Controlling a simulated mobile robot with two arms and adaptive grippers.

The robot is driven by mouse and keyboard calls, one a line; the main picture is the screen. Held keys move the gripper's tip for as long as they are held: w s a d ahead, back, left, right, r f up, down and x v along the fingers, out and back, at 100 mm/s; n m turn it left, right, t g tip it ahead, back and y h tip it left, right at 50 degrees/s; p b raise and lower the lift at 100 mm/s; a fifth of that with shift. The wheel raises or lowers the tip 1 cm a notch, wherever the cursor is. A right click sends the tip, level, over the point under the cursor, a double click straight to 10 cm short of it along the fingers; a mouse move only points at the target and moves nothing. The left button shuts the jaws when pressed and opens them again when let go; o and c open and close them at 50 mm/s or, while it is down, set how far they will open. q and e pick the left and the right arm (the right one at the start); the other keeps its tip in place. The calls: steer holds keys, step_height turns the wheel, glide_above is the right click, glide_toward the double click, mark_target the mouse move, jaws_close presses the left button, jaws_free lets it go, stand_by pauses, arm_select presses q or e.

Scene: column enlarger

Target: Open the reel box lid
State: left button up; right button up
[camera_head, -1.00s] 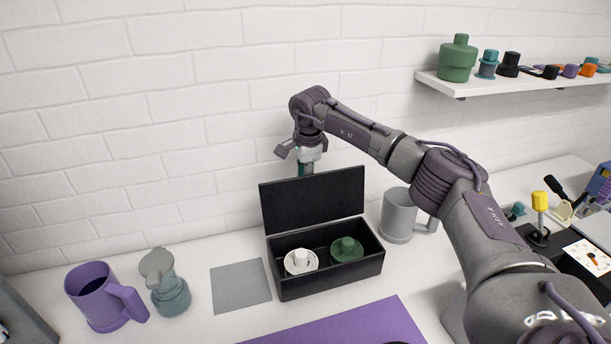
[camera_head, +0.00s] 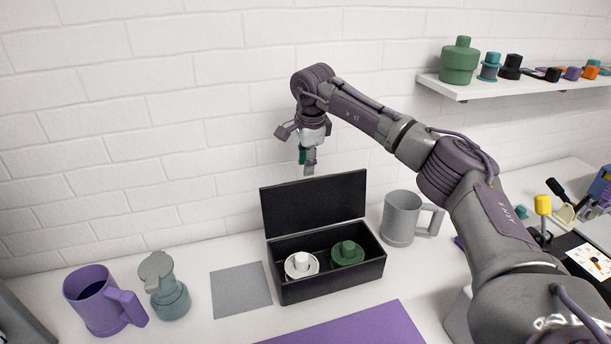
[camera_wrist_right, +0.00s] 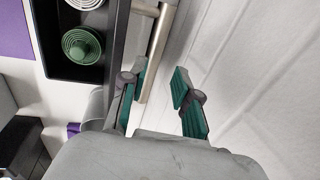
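The black reel box (camera_head: 330,285) stands on the white worktop, with its lid (camera_head: 313,204) raised upright at the back. A white reel (camera_head: 301,265) and a green reel (camera_head: 347,253) sit inside. My right gripper (camera_head: 307,162) points down just above the lid's top edge. In the right wrist view its green-padded fingers are apart and empty (camera_wrist_right: 161,76). A metal bar handle (camera_wrist_right: 157,50) beside the lid lies close to the left finger; I cannot tell whether they touch. The green reel also shows in that view (camera_wrist_right: 82,46). My left gripper is not in view.
A purple mug (camera_head: 103,301) and a grey-green lidded jar (camera_head: 166,287) stand left of a grey mat (camera_head: 241,289). A grey mug (camera_head: 400,219) is right of the box. A purple mat (camera_head: 355,326) lies in front. The brick wall is close behind; a shelf (camera_head: 505,84) hangs right.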

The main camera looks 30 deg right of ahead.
steer(key=v, duration=0.6)
steer(key=shift+r, duration=0.2)
steer(key=shift+s, duration=0.15)
